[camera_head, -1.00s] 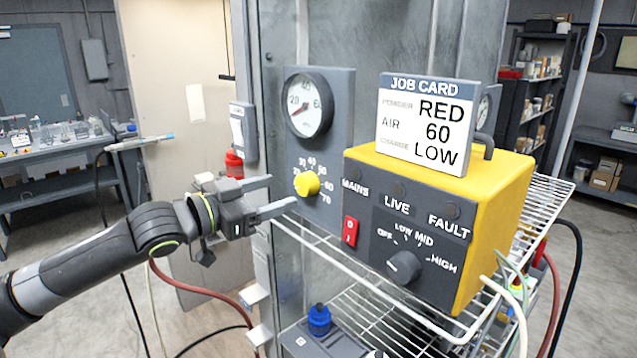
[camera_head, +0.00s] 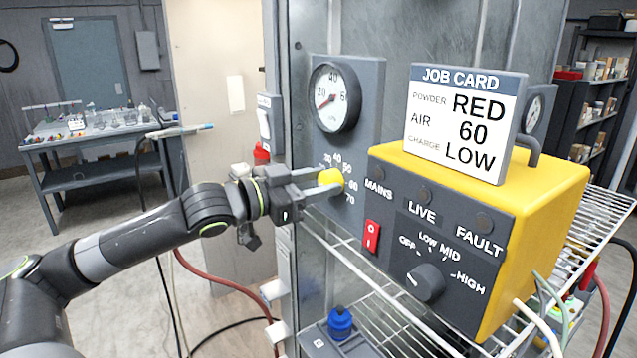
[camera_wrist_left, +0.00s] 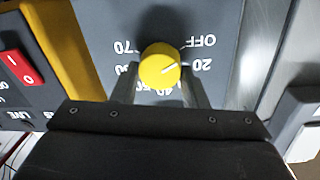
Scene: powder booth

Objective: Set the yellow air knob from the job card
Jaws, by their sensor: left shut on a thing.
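The yellow air knob (camera_head: 330,180) sits on the grey panel below the gauge, with a number scale around it. My left gripper (camera_head: 322,183) is shut on the knob, one finger on each side; the left wrist view also shows the knob (camera_wrist_left: 160,66) between the fingers. There its white pointer line points right, near the 20 and OFF marks. The job card (camera_head: 465,120) stands on the yellow control box and reads powder RED, air 60, charge LOW. The gauge (camera_head: 335,97) needle points to the lower left, at the low end. My right gripper is not in view.
The yellow box (camera_head: 545,190) stands close to the right of the knob on a wire rack (camera_head: 600,235). Its front has a red switch (camera_head: 372,237) and a dark charge knob (camera_head: 426,282). A red button (camera_head: 261,153) is left of the panel.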

